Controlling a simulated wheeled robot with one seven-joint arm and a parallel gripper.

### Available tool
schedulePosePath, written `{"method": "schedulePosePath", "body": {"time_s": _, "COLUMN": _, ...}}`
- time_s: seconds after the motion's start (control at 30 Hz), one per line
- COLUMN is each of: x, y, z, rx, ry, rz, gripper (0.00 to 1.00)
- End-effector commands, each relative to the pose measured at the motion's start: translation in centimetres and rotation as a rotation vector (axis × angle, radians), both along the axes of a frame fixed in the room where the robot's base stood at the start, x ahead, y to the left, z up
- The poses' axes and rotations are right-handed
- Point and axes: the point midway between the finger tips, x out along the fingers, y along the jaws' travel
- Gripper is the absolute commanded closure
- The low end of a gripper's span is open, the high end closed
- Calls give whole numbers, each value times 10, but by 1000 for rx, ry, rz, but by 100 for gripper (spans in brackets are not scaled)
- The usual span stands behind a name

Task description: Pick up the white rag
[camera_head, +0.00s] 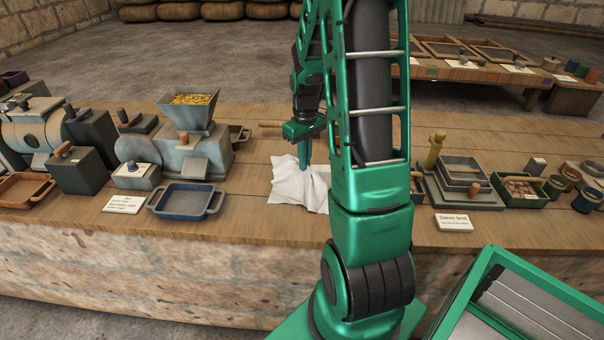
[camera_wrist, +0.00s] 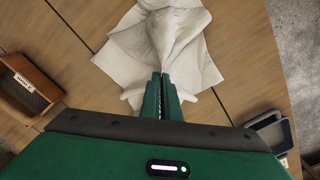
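The white rag (camera_head: 290,188) lies crumpled on the wooden bench, near its front edge. It also fills the upper middle of the wrist view (camera_wrist: 140,45). My gripper (camera_head: 304,164) points down at the rag, partly hidden by my arm in the head view. In the wrist view its two green fingers (camera_wrist: 161,76) are close together, with the rag's folds gathering at their tips. The fingers look shut on the cloth. Most of the rag still rests on the bench, and its right side is partly hidden behind my arm in the head view.
Left of the rag stand a blue tray (camera_head: 186,201), a hopper machine (camera_head: 190,135) and a label card (camera_head: 123,204). On the right are a grey stand (camera_head: 463,190), a green tray (camera_head: 522,192) and another card (camera_head: 454,222). Bare bench lies around the rag.

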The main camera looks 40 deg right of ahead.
Motion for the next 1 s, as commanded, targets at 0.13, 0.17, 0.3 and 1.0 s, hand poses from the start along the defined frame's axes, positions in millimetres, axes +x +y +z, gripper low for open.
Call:
{"method": "schedulePosePath", "body": {"time_s": 0.13, "x": 1, "y": 0, "z": 27, "rx": -2, "ry": -5, "rz": 1, "gripper": 100}}
{"method": "schedulePosePath", "body": {"time_s": 0.17, "x": 1, "y": 0, "z": 32, "rx": -2, "ry": -4, "rz": 1, "gripper": 100}}
{"method": "schedulePosePath", "body": {"time_s": 0.3, "x": 1, "y": -1, "z": 52, "rx": -2, "ry": -4, "rz": 0, "gripper": 100}}
{"method": "schedulePosePath", "body": {"time_s": 1.0, "x": 2, "y": -1, "z": 114, "rx": -3, "ry": -6, "rz": 1, "gripper": 100}}
